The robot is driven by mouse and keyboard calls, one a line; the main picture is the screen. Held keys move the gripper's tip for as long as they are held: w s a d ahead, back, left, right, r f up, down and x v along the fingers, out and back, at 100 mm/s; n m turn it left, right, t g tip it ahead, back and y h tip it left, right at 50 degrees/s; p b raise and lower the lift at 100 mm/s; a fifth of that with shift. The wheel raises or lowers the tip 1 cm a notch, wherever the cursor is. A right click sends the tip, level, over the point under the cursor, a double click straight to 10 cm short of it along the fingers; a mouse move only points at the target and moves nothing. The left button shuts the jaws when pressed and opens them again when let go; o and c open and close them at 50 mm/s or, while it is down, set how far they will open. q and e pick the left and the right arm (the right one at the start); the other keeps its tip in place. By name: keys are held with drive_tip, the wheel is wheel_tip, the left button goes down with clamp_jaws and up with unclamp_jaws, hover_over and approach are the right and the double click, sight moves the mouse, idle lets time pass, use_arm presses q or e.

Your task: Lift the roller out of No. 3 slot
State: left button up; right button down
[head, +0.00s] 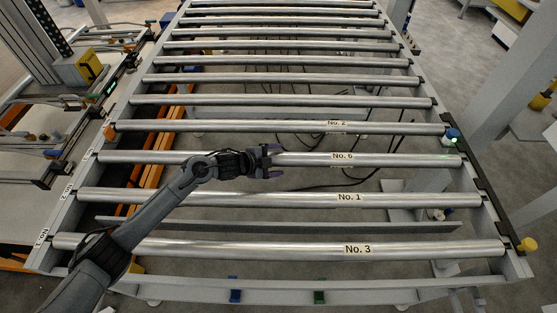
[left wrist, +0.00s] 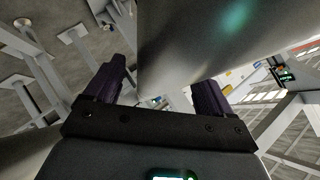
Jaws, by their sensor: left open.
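A metal roller labelled No. 6 (head: 400,160) lies across the frame, its left end by a small rail tag (head: 88,155), too small to read surely, third from the front after tags No. 1 and No. 2. The roller labelled No. 3 (head: 430,249) is the frontmost, by rail tag No. 1. My left gripper (head: 276,160) is open at the middle of the No. 6 roller, one finger on each side of its line. In the left wrist view a large shiny roller (left wrist: 225,35) fills the top, between and beyond the open fingers; contact cannot be told. My right gripper is out of view.
The No. 1 roller (head: 420,200) lies in front and the No. 2 roller (head: 400,128) behind. More rollers run to the back. Side rails (head: 482,165) bound the frame, with a yellow knob (head: 528,244) at right. Cables (head: 350,180) hang below the rollers.

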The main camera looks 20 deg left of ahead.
use_arm(q)
clamp_jaws()
drive_tip(key=shift+r, duration=0.2)
idle(0.5)
